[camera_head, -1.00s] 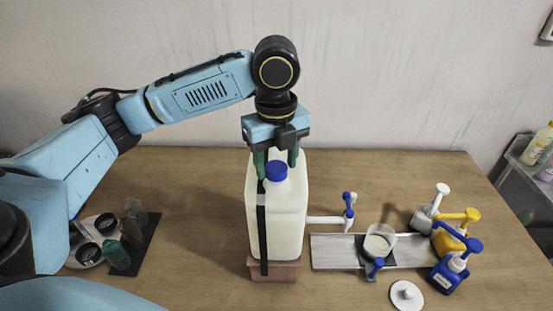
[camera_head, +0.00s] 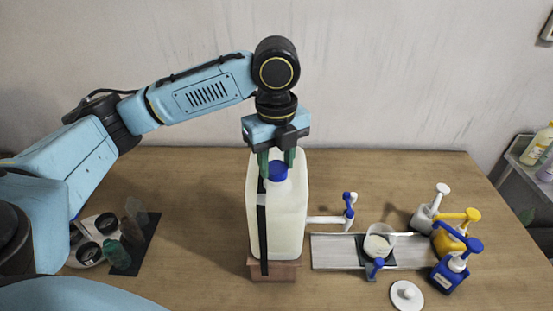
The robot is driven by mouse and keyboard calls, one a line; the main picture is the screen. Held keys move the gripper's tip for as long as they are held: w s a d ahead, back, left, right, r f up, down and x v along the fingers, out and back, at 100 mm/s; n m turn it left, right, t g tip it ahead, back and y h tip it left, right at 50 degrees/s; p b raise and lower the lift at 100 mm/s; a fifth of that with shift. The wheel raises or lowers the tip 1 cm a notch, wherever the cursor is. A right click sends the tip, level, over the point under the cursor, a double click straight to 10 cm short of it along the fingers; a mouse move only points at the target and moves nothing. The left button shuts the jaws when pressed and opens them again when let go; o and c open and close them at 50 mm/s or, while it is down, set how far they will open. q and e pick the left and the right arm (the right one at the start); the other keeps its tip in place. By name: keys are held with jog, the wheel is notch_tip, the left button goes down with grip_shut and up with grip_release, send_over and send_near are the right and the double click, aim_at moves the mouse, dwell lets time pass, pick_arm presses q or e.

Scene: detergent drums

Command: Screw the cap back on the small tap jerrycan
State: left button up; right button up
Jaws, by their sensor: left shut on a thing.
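The white tap jerrycan (camera_head: 284,219) stands upright on a brownish block in the middle of the table. Its white spout with a blue-and-white tap (camera_head: 347,210) points right. The blue cap (camera_head: 277,171) is at the opening on top of the jerrycan. My left gripper (camera_head: 276,162) points down from above and is shut on the blue cap, with one green finger on each side. The thread under the cap is hidden, so I cannot tell how tightly it sits. My right gripper is not in view.
Right of the jerrycan, a measuring cup (camera_head: 379,243) stands on a grey-white board (camera_head: 330,252). Pump bottles in white, yellow and blue (camera_head: 447,274) stand further right, with a white round lid (camera_head: 406,296) in front. Dark-topped jars and small bottles (camera_head: 131,232) are at left.

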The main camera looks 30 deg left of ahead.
pick_arm(q)
jog(key=m, duration=0.4)
jog(key=shift+f, duration=0.1)
jog(key=shift+m, duration=0.9)
jog(key=m, duration=0.3)
jog(key=shift+f+m, duration=0.1)
jog(key=shift+m, duration=1.3)
jog(key=shift+s, duration=0.1)
jog(key=shift+m, duration=1)
jog(key=m, duration=0.3)
jog(key=shift+m, duration=0.3)
